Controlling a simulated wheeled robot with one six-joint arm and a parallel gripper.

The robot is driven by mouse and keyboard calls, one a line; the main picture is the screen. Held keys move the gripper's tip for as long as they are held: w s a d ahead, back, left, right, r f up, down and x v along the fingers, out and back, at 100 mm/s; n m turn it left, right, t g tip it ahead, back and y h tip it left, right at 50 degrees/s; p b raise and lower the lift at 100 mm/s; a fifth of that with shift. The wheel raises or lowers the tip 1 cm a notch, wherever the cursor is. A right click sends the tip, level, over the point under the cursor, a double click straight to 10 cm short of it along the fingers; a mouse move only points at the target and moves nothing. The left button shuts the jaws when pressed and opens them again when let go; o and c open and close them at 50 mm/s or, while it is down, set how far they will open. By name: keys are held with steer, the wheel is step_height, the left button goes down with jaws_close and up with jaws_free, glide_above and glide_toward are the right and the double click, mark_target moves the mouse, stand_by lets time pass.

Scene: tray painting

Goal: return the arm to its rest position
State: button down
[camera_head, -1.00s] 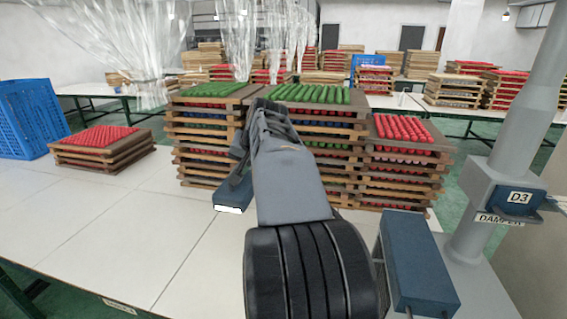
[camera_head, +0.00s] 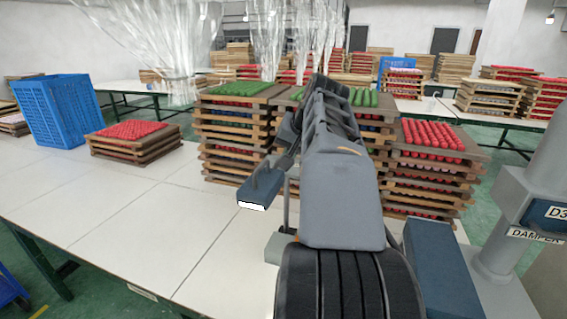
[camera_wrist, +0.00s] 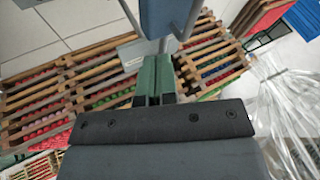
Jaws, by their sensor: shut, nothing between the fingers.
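My arm (camera_head: 342,185) stands up in the middle of the head view, in front of the tray stacks. Its upper end reaches the top of the middle stack in the picture. My gripper (camera_wrist: 153,72) shows in the wrist view with its two green fingers together and nothing between them. In the head view I cannot clearly make out the fingers. In the wrist view a blue block (camera_wrist: 165,16) on thin metal rods lies just beyond the fingertips; whether they touch I cannot tell.
Stacked wooden trays of red and green pieces (camera_head: 425,175) stand close behind my arm. A low stack of red trays (camera_head: 133,143) and a blue crate (camera_head: 55,108) stand at left. A grey post labelled DAMPER (camera_head: 515,215) is at right. The white table (camera_head: 120,205) is clear at front left.

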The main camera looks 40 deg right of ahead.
steer(key=shift+a+v, duration=0.2)
steer(key=shift+v, duration=2.45)
steer(key=w+a+f+n+g, duration=0.2)
steer(key=a+f+n, duration=0.2)
steer(key=a+f, duration=0.75)
steer(key=s+a+f+n, duration=0.3)
steer(key=a+f, duration=0.3)
steer(key=s+a+f+n, duration=0.3)
steer(key=a+f, duration=0.3)
steer(key=f, duration=0.1)
steer(key=shift+f+g, duration=0.3)
steer(key=shift+f, duration=0.05)
steer(key=shift+d, duration=0.1)
